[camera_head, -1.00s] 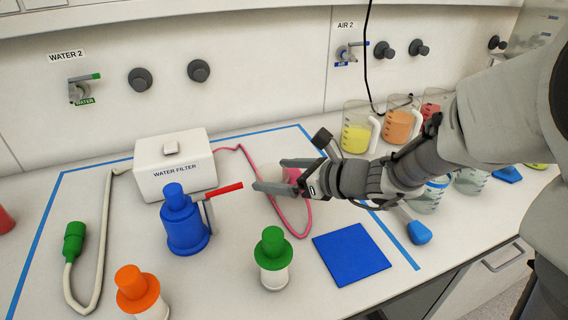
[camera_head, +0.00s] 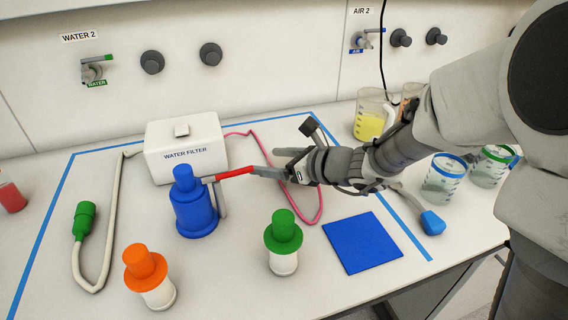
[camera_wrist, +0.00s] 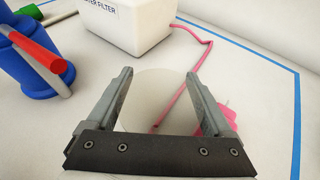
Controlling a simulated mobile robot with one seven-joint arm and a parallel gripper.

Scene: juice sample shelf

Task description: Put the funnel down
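The funnel (camera_wrist: 150,95) shows in the wrist view as a pale, see-through round shape filling the space between my fingers. My gripper (camera_wrist: 157,85) has its fingers apart, against the funnel's two sides. In the head view my gripper (camera_head: 268,162) is above the bench, beside the red handle of the blue bottle (camera_head: 194,205); the funnel is hard to make out there. A blue square mat (camera_head: 362,243) lies bare at the front right. The pink hose (camera_wrist: 185,35) runs from the white water filter (camera_head: 187,150) behind the funnel. A pink piece (camera_wrist: 215,120) lies behind my right finger.
An orange-capped bottle (camera_head: 150,276) and a green-capped bottle (camera_head: 283,242) stand at the front. A white hose with a green end (camera_head: 84,220) lies at left. Jars (camera_head: 445,180) and a yellow-filled jug (camera_head: 370,120) stand at right. The bench between the green-capped bottle and mat is clear.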

